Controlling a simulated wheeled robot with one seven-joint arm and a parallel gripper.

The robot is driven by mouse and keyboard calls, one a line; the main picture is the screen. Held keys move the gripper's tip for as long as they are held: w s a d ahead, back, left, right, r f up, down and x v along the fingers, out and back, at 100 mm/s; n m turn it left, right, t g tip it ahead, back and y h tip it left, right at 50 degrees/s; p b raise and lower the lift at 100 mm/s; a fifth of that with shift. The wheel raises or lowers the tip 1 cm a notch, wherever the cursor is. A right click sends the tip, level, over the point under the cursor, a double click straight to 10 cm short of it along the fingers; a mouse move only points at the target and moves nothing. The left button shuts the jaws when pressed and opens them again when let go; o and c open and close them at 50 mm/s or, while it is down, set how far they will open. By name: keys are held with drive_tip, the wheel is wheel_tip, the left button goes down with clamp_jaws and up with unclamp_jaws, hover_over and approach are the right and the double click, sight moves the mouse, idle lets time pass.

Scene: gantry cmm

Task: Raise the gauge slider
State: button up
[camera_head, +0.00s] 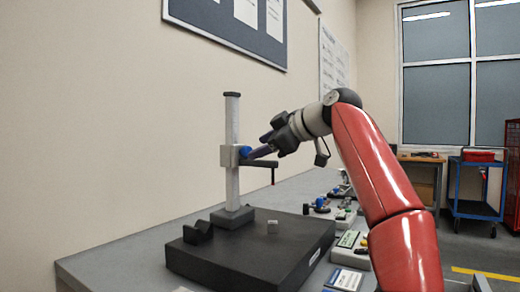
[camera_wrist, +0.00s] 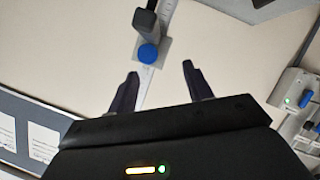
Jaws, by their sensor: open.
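The height gauge stands on the dark plate, with an upright grey column (camera_head: 233,125) and a dark base (camera_head: 232,218). Its slider (camera_head: 227,156) sits about midway up the column, with a blue knob (camera_head: 245,151) and a dark arm (camera_head: 262,163) reaching right. My gripper (camera_head: 258,146) is at the slider's height, close to the knob on its right. In the wrist view my gripper (camera_wrist: 160,68) is open, its fingers apart and empty. The blue knob (camera_wrist: 148,53) lies just beyond the fingertips, roughly between them, nearer the left finger. Contact cannot be told from the head view.
Several small instruments (camera_head: 345,215) lie along the bench to the right. The wall is close behind the gauge.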

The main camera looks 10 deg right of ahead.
sight(250, 164)
drive_tip(key=shift+n+t+h, duration=0.4)
drive_tip(key=shift+n+t, duration=0.3)
drive_tip(key=shift+t, duration=0.1)
drive_tip(key=x, duration=0.2)
drive_tip(key=d+x, duration=0.1)
drive_tip(key=x, duration=0.2)
drive_tip(key=shift+w+a+f+p, duration=0.1)
drive_tip(key=shift+w+a+p, duration=0.1)
drive_tip(key=shift+w+p, duration=0.25)
